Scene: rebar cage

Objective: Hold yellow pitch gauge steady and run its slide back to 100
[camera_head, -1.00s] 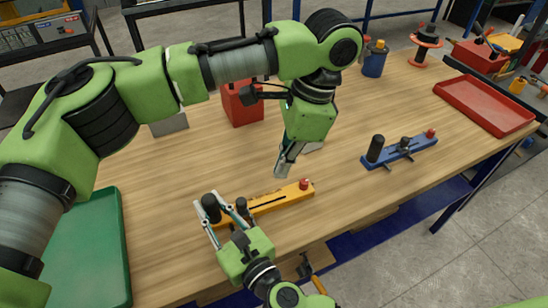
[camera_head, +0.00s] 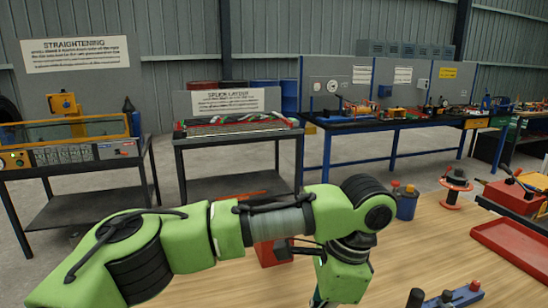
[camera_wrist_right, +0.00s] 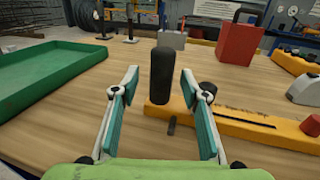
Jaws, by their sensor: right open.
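The yellow pitch gauge (camera_wrist_right: 240,126) lies on the wooden bench in the right wrist view, with a thick upright black post (camera_wrist_right: 162,76) at its near left end. A shorter black knob (camera_wrist_right: 208,90) stands along it, and a red knob (camera_wrist_right: 312,125) sits at its far right end. My right gripper (camera_wrist_right: 158,78) is open, its fingers apart on either side of the black post; I cannot tell whether they touch it. In the head view my left gripper (camera_head: 318,298) hangs at the bottom edge, fingertips cut off. The head view does not show the yellow gauge.
A blue gauge (camera_head: 458,297) lies at the head view's bottom right, near a red tray (camera_head: 512,250). A red box (camera_wrist_right: 240,45) stands behind the yellow gauge. A green tray (camera_wrist_right: 50,72) is at left. Bare bench lies between.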

